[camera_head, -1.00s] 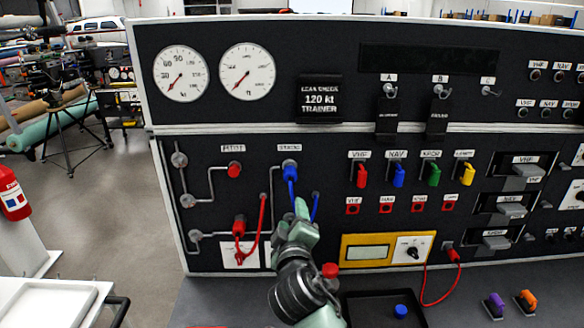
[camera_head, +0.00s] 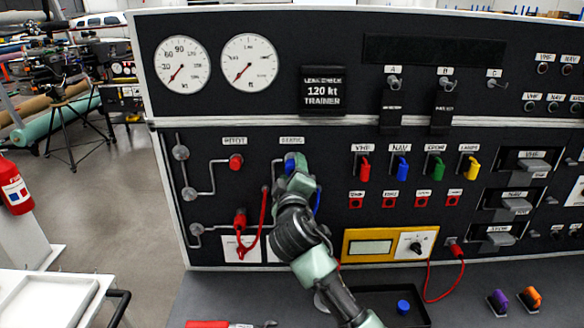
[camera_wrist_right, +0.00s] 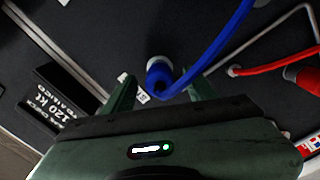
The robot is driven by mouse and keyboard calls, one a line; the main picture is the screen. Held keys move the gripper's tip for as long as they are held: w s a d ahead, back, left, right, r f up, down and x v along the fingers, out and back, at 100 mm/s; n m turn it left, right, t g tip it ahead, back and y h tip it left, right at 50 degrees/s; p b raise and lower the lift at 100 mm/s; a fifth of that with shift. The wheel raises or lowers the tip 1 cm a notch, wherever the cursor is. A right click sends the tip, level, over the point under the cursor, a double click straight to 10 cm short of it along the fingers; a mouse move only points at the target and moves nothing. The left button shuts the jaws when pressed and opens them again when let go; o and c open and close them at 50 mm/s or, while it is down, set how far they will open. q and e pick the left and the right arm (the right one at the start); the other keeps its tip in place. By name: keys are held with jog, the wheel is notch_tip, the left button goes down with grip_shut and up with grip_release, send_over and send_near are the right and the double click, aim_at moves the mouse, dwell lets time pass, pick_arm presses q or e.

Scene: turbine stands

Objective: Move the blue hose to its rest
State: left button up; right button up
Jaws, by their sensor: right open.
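The blue hose (camera_wrist_right: 212,50) shows in the right wrist view, with its blue end fitting (camera_wrist_right: 160,74) at the STATIC port between my fingers. In the head view the fitting (camera_head: 294,160) shows just above my right gripper (camera_head: 296,172), and most of the hose is hidden behind my arm. My right gripper (camera_wrist_right: 160,92) is open, with one finger on either side of the fitting; I cannot tell whether they touch it. The hose's rest cannot be made out. My left gripper is not in view.
A red hose (camera_head: 262,222) with a red fitting (camera_head: 240,220) hangs left of my arm. A yellow-framed meter (camera_head: 370,246) is to the right. A black tray (camera_head: 380,304) with a blue cap (camera_head: 403,306) lies on the bench below. A red-handled tool (camera_head: 207,324) lies at the front.

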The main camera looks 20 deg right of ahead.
jog(key=shift+w+d, duration=0.1)
jog(key=shift+w, duration=0.3)
dwell(0.7)
grip_shut()
dwell(1.2)
